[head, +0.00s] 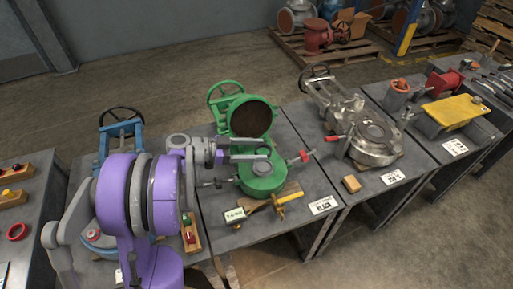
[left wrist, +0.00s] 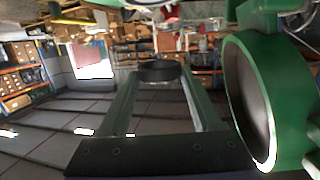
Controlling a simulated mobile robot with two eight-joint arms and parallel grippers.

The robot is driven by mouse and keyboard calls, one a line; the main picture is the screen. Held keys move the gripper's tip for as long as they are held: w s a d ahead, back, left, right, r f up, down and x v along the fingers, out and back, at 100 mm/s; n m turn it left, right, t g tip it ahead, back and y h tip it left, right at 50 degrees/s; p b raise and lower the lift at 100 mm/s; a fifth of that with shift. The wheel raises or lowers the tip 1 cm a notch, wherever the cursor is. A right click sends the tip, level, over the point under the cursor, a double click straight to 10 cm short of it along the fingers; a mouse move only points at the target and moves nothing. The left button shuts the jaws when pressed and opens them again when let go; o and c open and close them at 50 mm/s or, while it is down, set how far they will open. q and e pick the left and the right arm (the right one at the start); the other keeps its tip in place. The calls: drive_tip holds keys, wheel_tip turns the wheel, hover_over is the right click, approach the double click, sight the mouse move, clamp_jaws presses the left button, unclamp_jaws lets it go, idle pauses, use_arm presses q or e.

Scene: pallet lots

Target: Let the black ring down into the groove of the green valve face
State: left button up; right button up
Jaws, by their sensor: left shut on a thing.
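The green valve (head: 262,186) lies on the middle table, its round face turned up and a grey disc-like centre showing. Its large green flange (head: 249,116) with a dark opening stands behind, and a green flange also fills the right of the left wrist view (left wrist: 236,95). My left gripper (head: 266,149) reaches in from the left over the valve face. In the left wrist view it is shut on the black ring (left wrist: 158,72), held at the fingertips. In the head view I cannot make out the ring or the groove clearly. My right gripper is not in view.
A yellow-handled tool (head: 290,199) and a small box (head: 234,215) lie in front of the valve. Red-handled hardware (head: 300,157) is close on its right. A silver valve (head: 370,140) stands on the table to the right, a blue valve (head: 121,133) on the left.

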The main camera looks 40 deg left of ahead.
sight(255, 169)
use_arm(q)
drive_tip(key=shift+f+b, duration=1.9)
drive_tip(key=shift+f, duration=1.1)
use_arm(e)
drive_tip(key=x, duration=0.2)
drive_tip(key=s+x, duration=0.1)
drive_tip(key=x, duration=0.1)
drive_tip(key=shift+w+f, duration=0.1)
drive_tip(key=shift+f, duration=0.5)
use_arm(q)
drive_tip(key=shift+p, duration=0.4)
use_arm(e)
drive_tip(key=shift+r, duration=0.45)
use_arm(q)
drive_tip(key=shift+f+b, duration=0.55)
drive_tip(key=shift+f, duration=0.25)
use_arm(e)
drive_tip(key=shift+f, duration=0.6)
use_arm(q)
drive_tip(key=o, duration=1.4)
drive_tip(key=p+v, duration=0.2)
drive_tip(key=v, duration=0.9)
drive_tip(key=shift+f, duration=0.25)
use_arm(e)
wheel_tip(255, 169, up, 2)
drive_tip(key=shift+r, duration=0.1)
